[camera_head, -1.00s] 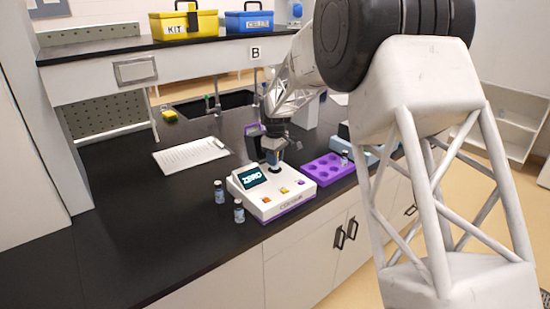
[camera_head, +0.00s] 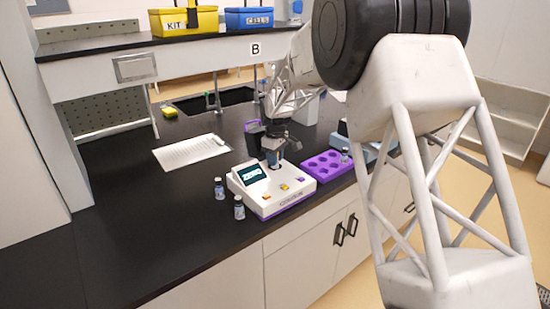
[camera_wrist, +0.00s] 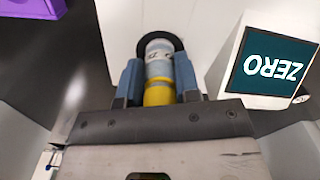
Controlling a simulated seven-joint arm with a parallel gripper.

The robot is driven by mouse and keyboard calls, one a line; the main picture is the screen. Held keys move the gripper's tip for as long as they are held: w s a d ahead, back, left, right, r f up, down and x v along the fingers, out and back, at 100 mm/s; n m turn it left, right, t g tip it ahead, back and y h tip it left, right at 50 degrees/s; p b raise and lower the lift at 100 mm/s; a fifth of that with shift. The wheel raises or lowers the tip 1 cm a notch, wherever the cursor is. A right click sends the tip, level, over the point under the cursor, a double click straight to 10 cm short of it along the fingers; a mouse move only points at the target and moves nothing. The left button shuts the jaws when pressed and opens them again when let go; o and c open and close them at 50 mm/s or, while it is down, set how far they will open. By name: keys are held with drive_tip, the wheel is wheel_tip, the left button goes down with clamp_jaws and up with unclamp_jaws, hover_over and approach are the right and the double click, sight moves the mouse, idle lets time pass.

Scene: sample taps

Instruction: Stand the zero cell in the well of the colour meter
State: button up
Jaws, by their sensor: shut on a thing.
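The zero cell (camera_wrist: 158,65), with a pale printed label and a yellow band nearest my wrist, is upright between my gripper's two blue-grey fingers in the wrist view. My gripper (camera_wrist: 159,84) is shut on it. The cell's far end lines up with the dark round well (camera_wrist: 146,39) of the colour meter; how deep it sits is unclear. In the head view my gripper (camera_head: 273,161) is over the back of the white colour meter (camera_head: 264,208). The meter's screen (camera_head: 252,175) reads ZERO.
Two small capped vials (camera_head: 219,189) stand left of the meter. A purple rack (camera_head: 318,169) with round holes is to its right. A paper sheet (camera_head: 185,152) lies behind left. The black bench is clear at front left.

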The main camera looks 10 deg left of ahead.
drive_tip(key=shift+f, duration=0.6)
drive_tip(key=o, duration=1.5)
drive_tip(key=shift+r, duration=0.15)
drive_tip(key=shift+r, duration=3.3)
